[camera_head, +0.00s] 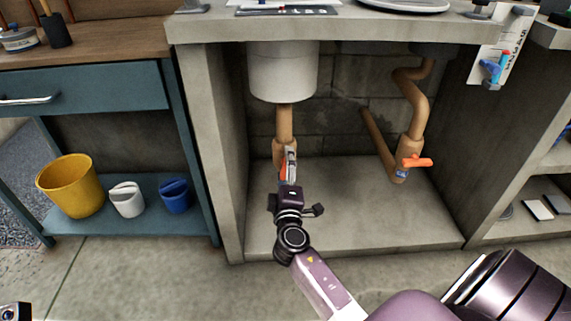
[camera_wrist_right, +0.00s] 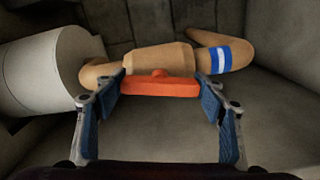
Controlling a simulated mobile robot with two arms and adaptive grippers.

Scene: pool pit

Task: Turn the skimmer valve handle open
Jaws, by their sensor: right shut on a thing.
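An orange valve handle (camera_wrist_right: 160,87) sits on the tan pipe (camera_head: 285,122) under the white cylinder (camera_head: 283,75). In the right wrist view the handle lies along the pipe, and a blue band (camera_wrist_right: 221,56) with a white mark circles the pipe beside it. My right gripper (camera_wrist_right: 163,86) is shut on this handle, one finger at each end. In the head view my right gripper (camera_head: 288,168) covers most of the handle. Part of what may be my left gripper (camera_head: 13,311) shows at the bottom left corner; its fingers cannot be made out.
A second orange handle (camera_head: 417,162) sticks out sideways from the right pipe (camera_head: 413,118), above a blue mark. Concrete side walls and a countertop (camera_head: 335,30) frame the bay. A yellow bucket (camera_head: 71,186) stands on the left shelf. The bay floor between the pipes is clear.

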